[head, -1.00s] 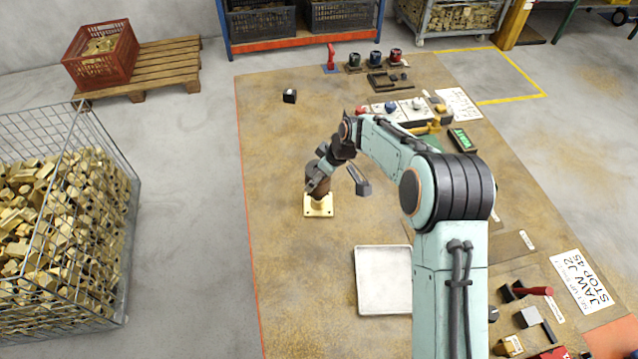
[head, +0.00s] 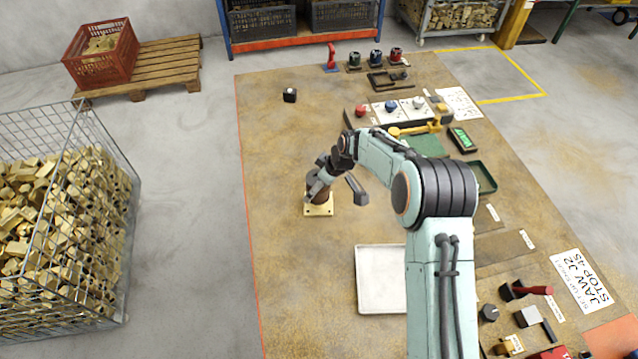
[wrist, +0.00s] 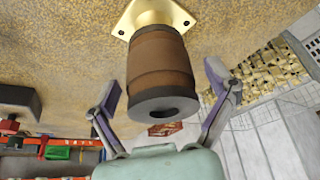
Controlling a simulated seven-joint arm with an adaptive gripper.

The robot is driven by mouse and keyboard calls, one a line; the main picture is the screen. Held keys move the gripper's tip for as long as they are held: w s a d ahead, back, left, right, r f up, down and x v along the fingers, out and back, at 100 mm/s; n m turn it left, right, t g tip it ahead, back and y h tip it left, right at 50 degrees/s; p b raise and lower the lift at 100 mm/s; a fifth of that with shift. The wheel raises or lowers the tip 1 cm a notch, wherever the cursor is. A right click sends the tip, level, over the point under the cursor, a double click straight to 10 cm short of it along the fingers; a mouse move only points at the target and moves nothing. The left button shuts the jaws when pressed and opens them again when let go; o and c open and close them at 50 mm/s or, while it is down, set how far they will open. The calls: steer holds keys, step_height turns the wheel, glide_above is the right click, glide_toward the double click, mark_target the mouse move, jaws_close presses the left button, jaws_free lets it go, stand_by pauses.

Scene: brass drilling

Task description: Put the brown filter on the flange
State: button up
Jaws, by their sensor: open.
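The brown filter (wrist: 160,62) is a ribbed brown cylinder with a grey end ring and a dark hole. In the wrist view its far end meets the brass flange (wrist: 150,12), with no gap visible and in line with it. The seam itself is too small to judge. The square flange plate (head: 319,210) lies on the table in the head view. My gripper (wrist: 163,84) is open, with one finger on each side of the filter near its grey end and visible space at both sides. In the head view my wrist partly hides the filter.
A white tray (head: 380,280) lies in front of the flange, partly behind my arm. The table (head: 275,150) is clear left of the flange. A mesh cage of brass pieces (head: 60,220) stands on the floor at left.

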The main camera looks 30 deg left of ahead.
steer(key=v, duration=1.1)
steer(key=s+d+r+m+h, duration=0.1)
steer(key=s+d+r+m, duration=0.3)
steer(key=d, duration=0.5)
steer(key=s+d+r+m+h, duration=0.25)
steer(key=d+r, duration=0.25)
steer(key=d, duration=0.4)
steer(key=s+d+m, duration=0.5)
steer(key=s+d, duration=0.1)
steer(key=s, duration=0.3)
steer(key=s+d+m, duration=0.4)
steer(key=s+d, duration=0.2)
steer(key=s, duration=0.4)
steer(key=shift+d+f+m, duration=0.2)
steer(key=shift+d+m, duration=0.15)
steer(key=shift+o, duration=0.3)
